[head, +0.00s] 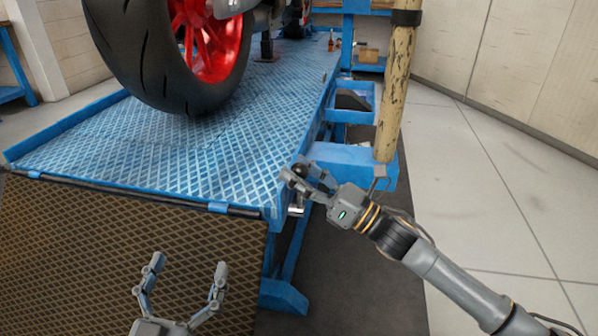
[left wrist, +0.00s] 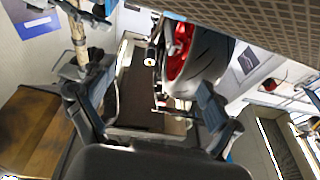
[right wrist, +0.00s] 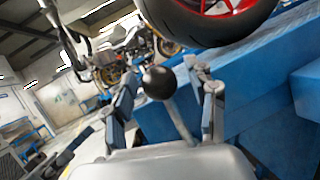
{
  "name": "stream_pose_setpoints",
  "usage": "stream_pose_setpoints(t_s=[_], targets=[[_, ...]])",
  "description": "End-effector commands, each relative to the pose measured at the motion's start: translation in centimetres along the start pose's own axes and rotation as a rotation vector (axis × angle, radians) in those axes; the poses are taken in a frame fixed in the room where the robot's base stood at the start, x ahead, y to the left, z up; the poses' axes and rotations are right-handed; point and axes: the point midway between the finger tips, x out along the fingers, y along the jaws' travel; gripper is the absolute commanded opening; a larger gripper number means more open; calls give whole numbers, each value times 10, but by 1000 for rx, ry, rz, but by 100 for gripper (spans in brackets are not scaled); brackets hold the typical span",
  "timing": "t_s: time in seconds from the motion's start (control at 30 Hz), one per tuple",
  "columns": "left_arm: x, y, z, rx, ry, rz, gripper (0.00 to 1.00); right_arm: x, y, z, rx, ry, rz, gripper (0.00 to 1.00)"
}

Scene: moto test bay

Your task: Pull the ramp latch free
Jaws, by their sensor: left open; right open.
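The ramp latch shows as a black ball knob (right wrist: 158,82) on a grey metal rod, in the right wrist view. In the head view the knob (head: 300,171) is at the near right corner of the blue lift platform (head: 190,160). My right gripper (head: 308,176) is open, with its fingers on either side of the knob; I cannot tell whether they touch it. The ramp (head: 90,260) is a brown mesh panel at the platform's near edge. My left gripper (head: 190,268) is open and empty in front of the ramp.
A motorcycle wheel (head: 150,50) with a red rim stands on the platform. A worn yellowish post (head: 395,90) rises at the platform's right side, near my right arm. Blue trays (head: 352,100) are fixed along that side. The grey floor (head: 480,180) to the right is clear.

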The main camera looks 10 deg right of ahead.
Motion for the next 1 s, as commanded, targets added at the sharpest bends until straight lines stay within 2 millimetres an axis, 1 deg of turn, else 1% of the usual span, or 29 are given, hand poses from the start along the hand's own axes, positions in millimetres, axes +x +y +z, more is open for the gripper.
stream_pose_setpoints(t_s=[0.1, 0.3, 0.37, 0.4, 0.47, 0.5, 0.57, 0.6, 0.9, 1.0], targets=[[0, 0, -1, -1, 7, 0, 90, 3, 0, 0, 0, -1, 0, 57], [0, 1, -2, -1, 11, 1, 90, 3, 0, 0, 1, 0, 0, 57], [0, 1, -2, -2, 11, 1, 90, 3, 0, 0, 1, 0, 0, 45], [0, 1, -2, -2, 11, 2, 90, 3, 0, 0, 1, 0, 0, 37], [0, 1, -2, -2, 11, 2, 90, 3, 0, 0, 1, 0, 0, 25], [1, 1, -2, -2, 11, 2, 90, 3, 0, 0, 1, 0, 0, 16], [1, 1, -2, -2, 11, 2, 90, 3, 0, 0, 1, 0, 0, 4], [1, 1, -2, -2, 10, 2, 90, 3, 0, 0, 1, 0, 0, 0], [1, 1, -4, -2, 23, 3, 90, 2, 0, 0, -5, -1, 2, 0], [2, 3, -16, -5, 88, 7, 90, 2, 2, -1, -15, -4, 7, 0]])
